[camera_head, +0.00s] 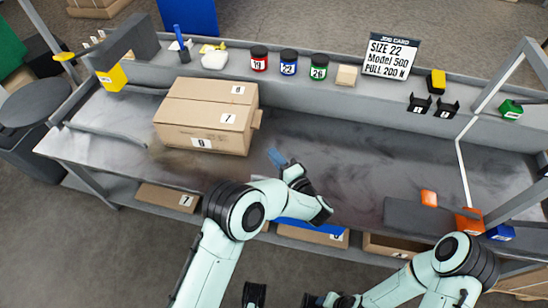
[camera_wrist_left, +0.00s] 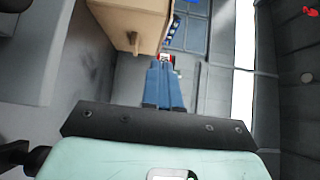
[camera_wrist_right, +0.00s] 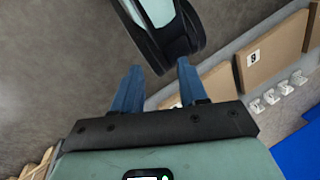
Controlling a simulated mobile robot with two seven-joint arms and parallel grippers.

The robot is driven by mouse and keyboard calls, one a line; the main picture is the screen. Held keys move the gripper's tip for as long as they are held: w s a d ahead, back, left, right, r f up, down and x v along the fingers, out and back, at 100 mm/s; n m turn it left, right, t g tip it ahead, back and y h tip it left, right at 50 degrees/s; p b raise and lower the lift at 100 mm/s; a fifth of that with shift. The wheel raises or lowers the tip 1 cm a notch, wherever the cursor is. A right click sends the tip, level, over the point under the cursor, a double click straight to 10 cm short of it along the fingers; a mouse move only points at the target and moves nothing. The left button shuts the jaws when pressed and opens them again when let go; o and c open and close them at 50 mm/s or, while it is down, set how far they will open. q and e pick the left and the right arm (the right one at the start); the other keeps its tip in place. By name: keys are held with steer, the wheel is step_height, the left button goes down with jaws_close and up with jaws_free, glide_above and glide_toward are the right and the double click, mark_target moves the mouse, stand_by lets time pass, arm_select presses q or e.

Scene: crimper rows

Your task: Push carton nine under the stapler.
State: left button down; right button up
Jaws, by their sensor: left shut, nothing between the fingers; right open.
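A brown carton (camera_head: 185,110) sits on the grey bench, left of centre. White labels on it seem to read 8, 7 and 6 or 9. It shows in the left wrist view (camera_wrist_left: 125,18) too. The likely stapler (camera_head: 113,75), a dark grey arm with a yellow head, stands at the bench's left end, left of and apart from the carton. My left gripper (camera_head: 278,158) is shut and empty, just right of the carton with a small gap; its blue fingers also show in the left wrist view (camera_wrist_left: 164,78). My right gripper (camera_wrist_right: 160,82) is open and empty, low in front of the bench.
Numbered jars, red (camera_head: 259,59), blue (camera_head: 288,62) and green (camera_head: 319,67), stand on the back ledge by a job card (camera_head: 389,57). More cartons (camera_head: 168,198) lie on the shelf below.

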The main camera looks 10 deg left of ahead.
mark_target(245, 131)
arm_select(q)
steer(key=w+a, duration=0.1)
steer(key=a, duration=0.2)
steer(key=w+a+b, duration=0.1)
steer(key=w+a, duration=0.3)
steer(key=a, duration=0.1)
steer(key=shift+a+b, duration=0.3)
steer(key=shift+b, duration=0.05)
arm_select(e)
steer(key=shift+t, duration=0.5)
steer(key=w+f, duration=0.1)
steer(key=w+d+f, duration=0.1)
steer(key=w, duration=0.1)
steer(key=shift+d+f, duration=0.15)
steer(key=shift+d, duration=0.05)
